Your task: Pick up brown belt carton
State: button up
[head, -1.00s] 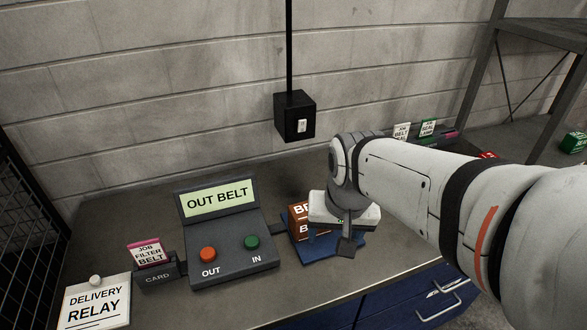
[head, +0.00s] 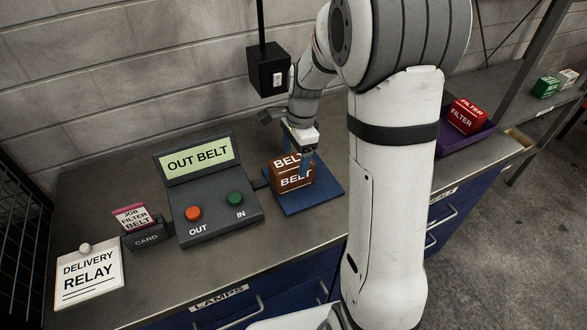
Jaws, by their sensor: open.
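The brown belt carton (head: 287,181) has white lettering that reads BELT. It sits on a flat blue pad (head: 331,189) on the counter, right of the OUT BELT console.
The console (head: 207,190) has an orange button and a green button. Left of it are a card holder (head: 147,236) and a DELIVERY RELAY sign (head: 89,275). A red filter carton (head: 467,116) is in a purple tray (head: 480,136). A black switch box (head: 267,69) hangs behind.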

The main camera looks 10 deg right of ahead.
jog(key=f, duration=0.4)
jog(key=a+f+p, duration=0.1)
jog(key=f, duration=0.1)
jog(key=shift+w+a+f, duration=0.1)
jog(key=shift+f, duration=0.2)
jog(key=shift+c, duration=0.6)
jog(key=c, duration=1.2)
jog(key=shift+w+r, duration=0.1)
jog(key=shift+r, duration=0.05)
jog(key=shift+c, duration=0.4)
